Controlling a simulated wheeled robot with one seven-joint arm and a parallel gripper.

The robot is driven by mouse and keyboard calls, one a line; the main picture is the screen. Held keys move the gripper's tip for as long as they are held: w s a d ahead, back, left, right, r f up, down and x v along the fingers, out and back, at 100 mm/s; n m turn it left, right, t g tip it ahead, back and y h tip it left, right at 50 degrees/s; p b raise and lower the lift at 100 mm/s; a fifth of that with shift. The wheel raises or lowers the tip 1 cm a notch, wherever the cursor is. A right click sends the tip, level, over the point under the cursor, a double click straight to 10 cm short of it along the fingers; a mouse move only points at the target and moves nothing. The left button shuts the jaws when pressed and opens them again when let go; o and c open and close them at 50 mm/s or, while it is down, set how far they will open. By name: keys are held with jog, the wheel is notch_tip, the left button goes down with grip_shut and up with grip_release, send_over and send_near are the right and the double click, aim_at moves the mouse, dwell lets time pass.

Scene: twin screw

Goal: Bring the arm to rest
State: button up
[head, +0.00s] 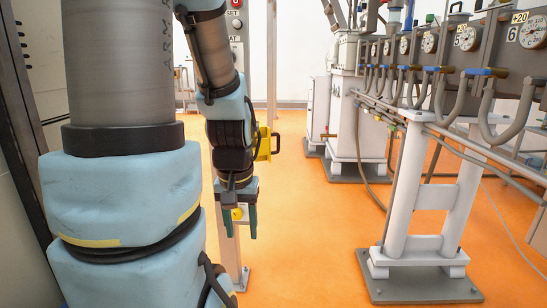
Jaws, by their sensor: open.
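My gripper (240,222) hangs in the head view, left of the middle, pointing down with its two greenish fingers apart. Nothing shows between the fingertips. My arm comes down from the top, behind my large blue and grey arm link at the left. A yellow piece sticks out to the right, just above the gripper. Behind the gripper stands a pale post (231,262) with a small yellow mark; I cannot tell how far behind it is.
A rack with gauges (466,38), hoses and blue-handled valves runs along the right, on a white stand (408,190) with a grey base plate (424,284). White cabinets (345,110) stand farther back. The orange floor (315,220) between is clear. A dark-framed panel (20,120) is at far left.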

notch_tip(320, 180, up, 26)
jog(key=p, duration=2.4)
jog(key=shift+w+r, duration=0.15)
jog(key=shift+w, duration=0.1)
